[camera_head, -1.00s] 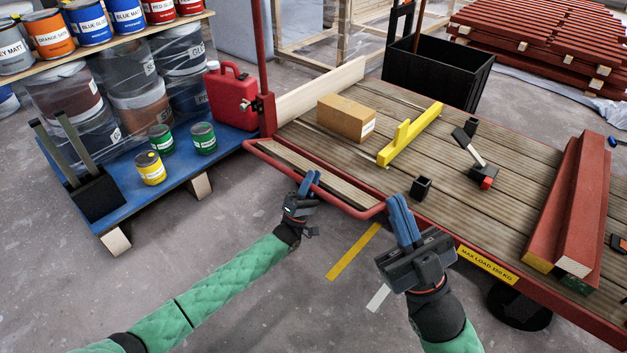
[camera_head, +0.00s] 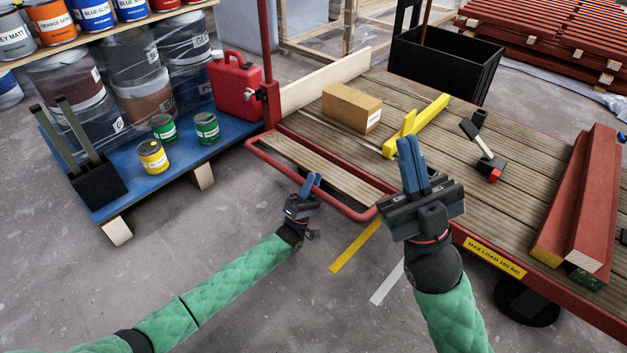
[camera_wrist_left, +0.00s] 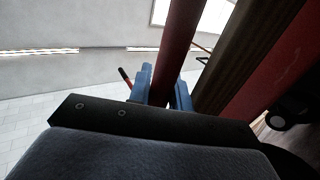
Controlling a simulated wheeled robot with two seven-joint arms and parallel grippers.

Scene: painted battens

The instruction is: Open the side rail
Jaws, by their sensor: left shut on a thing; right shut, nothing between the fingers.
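The side rail (camera_head: 268,160) is a red tubular frame along the near left edge of the plank-decked cart (camera_head: 440,165). A strip of floor shows between part of its outer bar and the deck edge. My left gripper (camera_head: 312,180) is shut on the rail's outer bar. In the left wrist view, the red bar (camera_wrist_left: 178,45) passes between its blue fingers (camera_wrist_left: 162,88). My right gripper (camera_head: 411,158) is shut and empty, above the cart's near edge, right of the rail. It hides part of the deck and the rail's right end.
On the deck are a cardboard box (camera_head: 350,107), a yellow bracket (camera_head: 425,122), a black-and-red clamp (camera_head: 486,152) and red battens (camera_head: 580,200). A blue pallet with tins (camera_head: 152,157) and a red can (camera_head: 236,90) stands left. The floor in front is clear.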

